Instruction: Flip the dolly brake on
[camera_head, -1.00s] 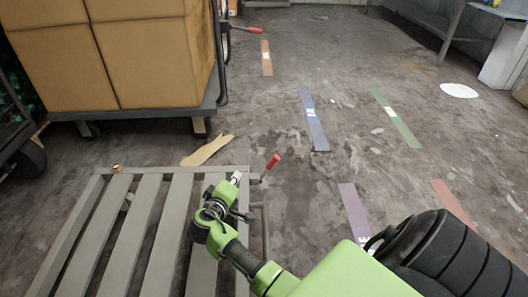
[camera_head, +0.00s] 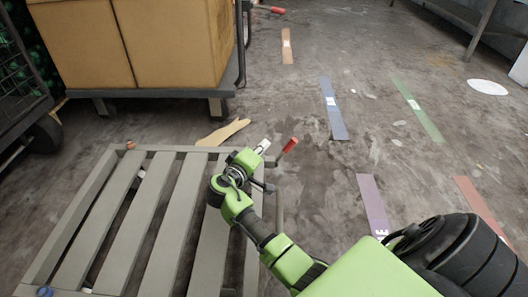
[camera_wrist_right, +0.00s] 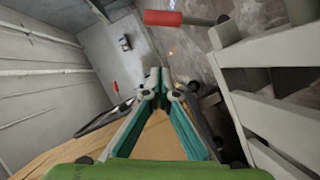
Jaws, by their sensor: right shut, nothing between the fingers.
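The grey slatted platform (camera_head: 160,235), which looks like the dolly, lies low at the lower left of the head view. A red-handled lever (camera_head: 288,146) stands tilted at its far right corner and looks like the brake. A red handle (camera_wrist_right: 178,18) also shows large at the top of the right wrist view. My right gripper (camera_head: 263,147) is shut and empty, just left of the red handle, with a small gap in the picture. Its fingertips (camera_wrist_right: 155,76) meet in the wrist view, below the handle and apart from it. My left gripper is not in view.
A cart with cardboard boxes (camera_head: 180,45) stands behind the platform; another red handle (camera_head: 270,9) shows beyond it. A tan flat piece (camera_head: 222,133) lies on the floor. Coloured floor strips, one blue (camera_head: 333,108), lie to the right on mostly clear floor.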

